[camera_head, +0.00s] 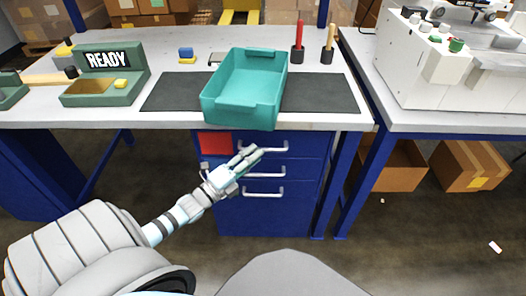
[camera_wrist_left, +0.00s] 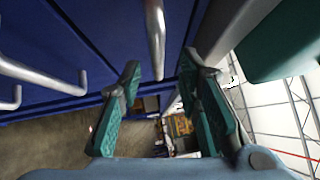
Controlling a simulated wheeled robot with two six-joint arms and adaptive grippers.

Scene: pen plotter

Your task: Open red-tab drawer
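The red tab (camera_head: 215,143) is on the upper left of the blue drawer unit (camera_head: 300,212), beside the top drawer's silver handle (camera_head: 263,147). My left gripper (camera_head: 252,156) is in front of the top drawer, by the left part of that handle. In the left wrist view, its two green fingers (camera_wrist_left: 160,68) are spread, and the top handle (camera_wrist_left: 155,40) shows between and beyond the tips. Contact cannot be told. Two lower handles appear in the head view, the middle one (camera_head: 262,172) and the bottom one (camera_head: 263,191). The drawers look shut. My right gripper is not in view.
A teal tray (camera_head: 245,107) sits above the drawers, its front overhanging the table edge (camera_head: 120,120). A dark mat (camera_head: 320,95) lies under it. A green READY box (camera_head: 105,75) stands left. A white machine (camera_head: 420,70) is on the right table. Floor in front is clear.

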